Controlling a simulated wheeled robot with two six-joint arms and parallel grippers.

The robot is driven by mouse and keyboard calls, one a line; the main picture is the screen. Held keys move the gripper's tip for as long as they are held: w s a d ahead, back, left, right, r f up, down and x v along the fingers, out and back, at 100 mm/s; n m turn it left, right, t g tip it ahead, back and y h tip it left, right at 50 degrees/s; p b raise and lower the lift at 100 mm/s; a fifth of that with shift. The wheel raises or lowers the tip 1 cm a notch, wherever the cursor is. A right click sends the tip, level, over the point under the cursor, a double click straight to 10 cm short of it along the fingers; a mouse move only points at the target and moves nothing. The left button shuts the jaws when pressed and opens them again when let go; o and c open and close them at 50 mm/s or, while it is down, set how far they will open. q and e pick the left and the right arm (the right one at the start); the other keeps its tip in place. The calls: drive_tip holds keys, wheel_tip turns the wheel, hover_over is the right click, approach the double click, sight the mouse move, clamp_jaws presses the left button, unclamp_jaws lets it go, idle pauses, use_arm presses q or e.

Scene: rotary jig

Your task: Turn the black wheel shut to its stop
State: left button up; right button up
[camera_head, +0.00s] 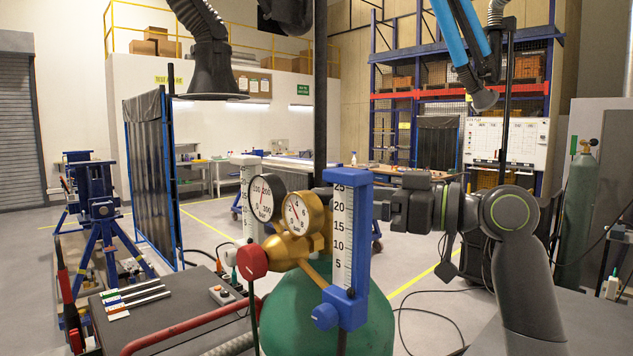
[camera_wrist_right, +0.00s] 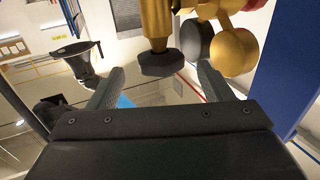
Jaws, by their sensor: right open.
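The black wheel (camera_wrist_right: 161,63) sits on the end of a brass stem in the right wrist view, near the top middle. It lies between and just beyond the fingertips of my right gripper (camera_wrist_right: 160,76), which is open. I cannot tell whether a finger touches it. In the head view my right gripper (camera_head: 393,209) comes in from the right behind the blue-framed flowmeter (camera_head: 343,250), which hides its fingertips. I cannot make out the black wheel there. The brass regulator (camera_head: 290,246) with two gauges and a red knob (camera_head: 252,262) tops a green cylinder (camera_head: 300,318). My left gripper is out of view.
A second flowmeter (camera_head: 247,190) stands left of the gauges. A dark bench with several strips (camera_head: 135,297) and a red bar (camera_head: 190,325) lie at left front. A black hood (camera_head: 212,75) hangs above. Cables run over the floor at right.

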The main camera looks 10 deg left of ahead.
sight(316, 189)
drive_tip(key=p+x, duration=0.2)
drive_tip(key=x, duration=0.4)
drive_tip(key=shift+r, duration=0.15)
drive_tip(key=shift+w+a+p, duration=0.1)
drive_tip(key=shift+a+p, duration=0.3)
drive_tip(key=shift+a, duration=0.3)
drive_tip(key=shift+c, duration=0.2)
